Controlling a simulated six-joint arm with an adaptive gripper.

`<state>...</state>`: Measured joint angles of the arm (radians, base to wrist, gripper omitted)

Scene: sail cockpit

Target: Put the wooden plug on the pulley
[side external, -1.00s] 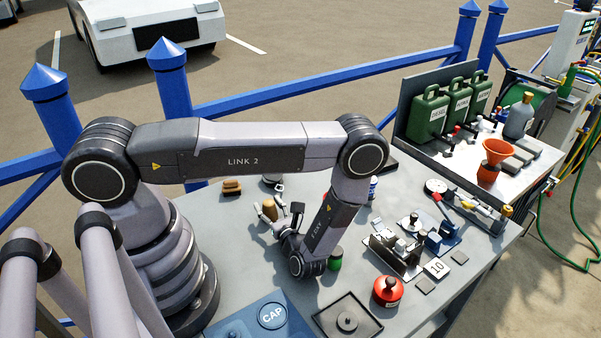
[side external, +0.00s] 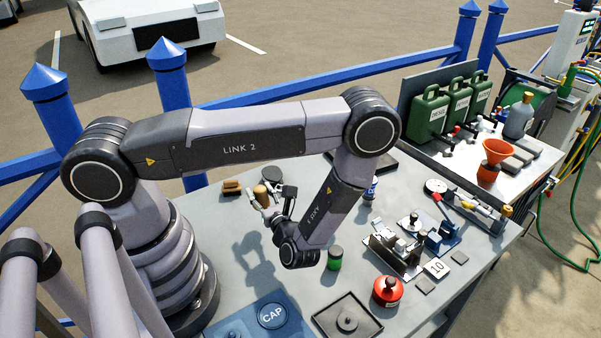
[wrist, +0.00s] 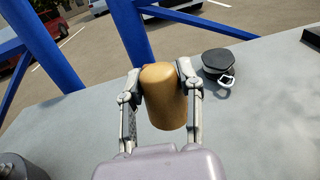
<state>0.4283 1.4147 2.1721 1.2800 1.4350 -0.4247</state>
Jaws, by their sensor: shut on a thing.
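The wooden plug (wrist: 165,95) is a tan, rounded cylinder held between the two fingers of my gripper (wrist: 160,85). In the side external view the plug (side external: 261,194) is upright in my gripper (side external: 266,203), above the table. A dark round thing with a pale metal loop (wrist: 219,62), which looks like the pulley, lies on the table beyond the gripper and to the right in the wrist view. In the side external view it (side external: 271,174) is just behind the plug, partly hidden by the plug and gripper. Plug and pulley appear apart.
A brown brush-like block (side external: 231,187) lies left of the plug. A green can (side external: 334,257) stands right of my wrist. A red container (side external: 387,291) and a black tray (side external: 321,318) are near the front. Blue railing (wrist: 135,25) runs behind the table.

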